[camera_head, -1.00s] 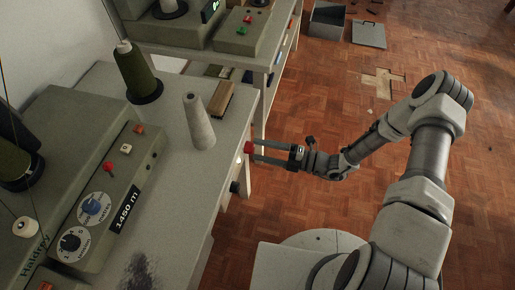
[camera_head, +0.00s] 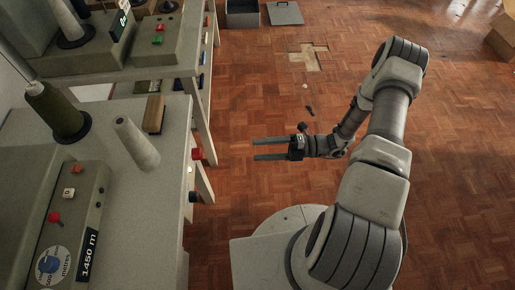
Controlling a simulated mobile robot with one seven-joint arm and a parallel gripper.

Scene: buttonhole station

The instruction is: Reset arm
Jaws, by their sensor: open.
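My gripper (camera_head: 254,149) is open and empty. It points left, with its two dark fingers parallel and apart over the wooden floor. A red button (camera_head: 197,154) on the table's side edge is left of the fingertips, with a clear gap between. My arm reaches in from the lower right and bends at the elbow in the upper right.
The grey table (camera_head: 172,205) on the left bears a white cone (camera_head: 137,143), a green thread spool (camera_head: 56,112), a wooden-backed brush (camera_head: 154,114) and a control box (camera_head: 75,215). A grey bin (camera_head: 242,14) stands far back. Floor (camera_head: 470,170) to the right is clear.

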